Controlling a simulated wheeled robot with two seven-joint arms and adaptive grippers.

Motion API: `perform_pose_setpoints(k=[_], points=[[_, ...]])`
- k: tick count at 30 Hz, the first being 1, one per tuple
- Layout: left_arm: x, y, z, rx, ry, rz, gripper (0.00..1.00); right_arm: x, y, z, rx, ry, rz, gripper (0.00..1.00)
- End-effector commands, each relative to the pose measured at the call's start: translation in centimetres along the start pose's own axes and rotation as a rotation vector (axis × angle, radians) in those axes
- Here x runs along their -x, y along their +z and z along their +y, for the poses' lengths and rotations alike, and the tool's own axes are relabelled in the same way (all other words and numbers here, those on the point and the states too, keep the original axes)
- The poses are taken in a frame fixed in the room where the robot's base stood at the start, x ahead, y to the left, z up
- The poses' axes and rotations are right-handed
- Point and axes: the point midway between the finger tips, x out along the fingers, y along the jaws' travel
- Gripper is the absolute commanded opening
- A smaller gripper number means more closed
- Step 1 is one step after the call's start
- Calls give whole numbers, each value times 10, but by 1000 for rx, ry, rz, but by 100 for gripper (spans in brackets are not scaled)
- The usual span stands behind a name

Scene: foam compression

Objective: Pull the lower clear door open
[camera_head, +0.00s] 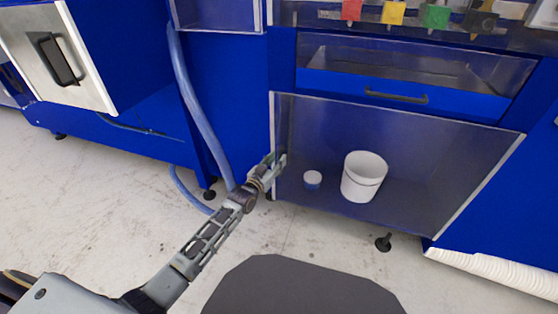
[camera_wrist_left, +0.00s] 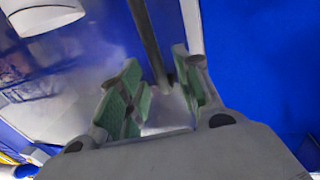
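The lower clear door (camera_head: 430,165) is a see-through panel with pale metal edges on the front of the blue cabinet. It looks closed, with a white bucket and a small white-lidded jar visible through it. My left gripper (camera_head: 274,165) is at the door's left edge, around mid-height. In the left wrist view, its two green-padded fingers (camera_wrist_left: 158,98) are apart. A dark upright bar (camera_wrist_left: 150,45) reaches down between the fingertips; I cannot tell whether the pads touch it. The clear panel (camera_wrist_left: 95,55) also shows at left. My right gripper is not in view.
A blue drawer (camera_head: 400,92) with a dark handle is above the door. A blue hose (camera_head: 193,100) hangs left of my left gripper. A white corrugated pipe (camera_head: 490,272) lies at the lower right. The floor (camera_head: 130,205) in front is mostly clear.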

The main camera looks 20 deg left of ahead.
Motion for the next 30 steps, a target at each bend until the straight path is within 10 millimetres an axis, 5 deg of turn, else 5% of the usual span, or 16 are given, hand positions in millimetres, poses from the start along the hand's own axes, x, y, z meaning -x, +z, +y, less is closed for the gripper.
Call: perform_pose_setpoints(k=[9, 22, 30], points=[[-20, 1, 0, -1, 0, -1, 34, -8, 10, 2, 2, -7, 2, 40], [-24, 0, 0, 0, 0, -1, 34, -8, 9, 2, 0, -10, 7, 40], [-24, 0, 0, 0, 0, -1, 2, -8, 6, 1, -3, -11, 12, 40]])
